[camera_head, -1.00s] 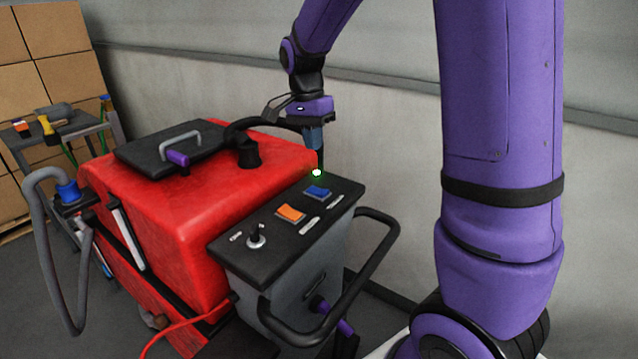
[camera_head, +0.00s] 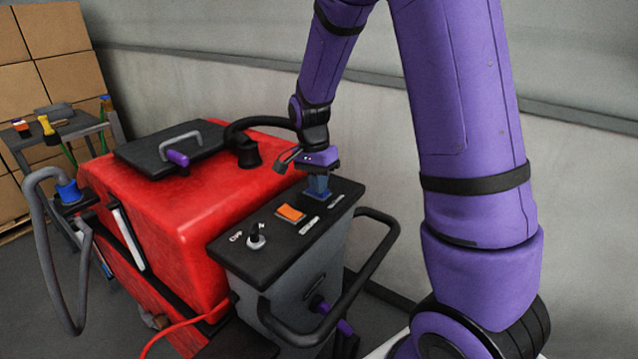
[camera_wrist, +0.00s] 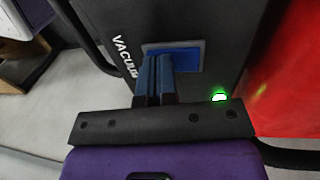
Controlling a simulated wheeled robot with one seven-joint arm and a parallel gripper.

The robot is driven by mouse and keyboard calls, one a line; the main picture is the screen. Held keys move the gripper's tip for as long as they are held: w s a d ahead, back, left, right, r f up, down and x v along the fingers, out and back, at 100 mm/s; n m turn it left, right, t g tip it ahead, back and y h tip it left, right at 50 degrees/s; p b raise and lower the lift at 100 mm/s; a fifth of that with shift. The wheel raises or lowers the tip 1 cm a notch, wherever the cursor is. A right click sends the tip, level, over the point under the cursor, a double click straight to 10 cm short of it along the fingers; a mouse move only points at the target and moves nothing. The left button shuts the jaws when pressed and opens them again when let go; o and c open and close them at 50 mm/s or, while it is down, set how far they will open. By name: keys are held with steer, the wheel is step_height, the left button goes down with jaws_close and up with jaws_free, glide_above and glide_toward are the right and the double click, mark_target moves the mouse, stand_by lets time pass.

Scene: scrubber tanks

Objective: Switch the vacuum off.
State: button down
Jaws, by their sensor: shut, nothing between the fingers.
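The vacuum switch is a blue rocker (camera_wrist: 186,57) on the black control panel (camera_head: 232,258) of the red scrubber. The word VACUUM is printed beside it in the wrist view. A small green lamp (camera_wrist: 219,96) near the switch is lit; in the head view my gripper hides it. My gripper (camera_wrist: 158,62) is shut and empty, pointing down, with its fingertips at the left part of the blue rocker. I cannot tell whether they touch it. In the head view my gripper (camera_head: 319,190) covers most of the switch.
An orange rocker (camera_head: 290,214) and a key-like knob (camera_head: 256,238) sit on the same panel. The red tank (camera_head: 190,215) with a black hose rises behind it. A black handle bar (camera_head: 372,270) loops around the front. A wall stands to the right.

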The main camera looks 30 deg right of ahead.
mark_target(308, 189)
steer(key=shift+s+f+t, duration=0.15)
steer(key=shift+f+t, duration=0.1)
steer(key=shift+t, duration=0.05)
stand_by(0.4)
steer(key=shift+w+a+r, duration=0.15)
steer(key=shift+w+a, duration=0.15)
steer(key=shift+w, duration=0.5)
steer(key=shift+r, duration=0.15)
steer(key=shift+w+d+r, duration=0.1)
steer(key=shift+r, duration=0.25)
step_height(308, 189, up, 13)
steer(key=w, duration=0.1)
steer(key=shift+w+a, duration=0.3)
steer(key=shift+a, duration=0.15)
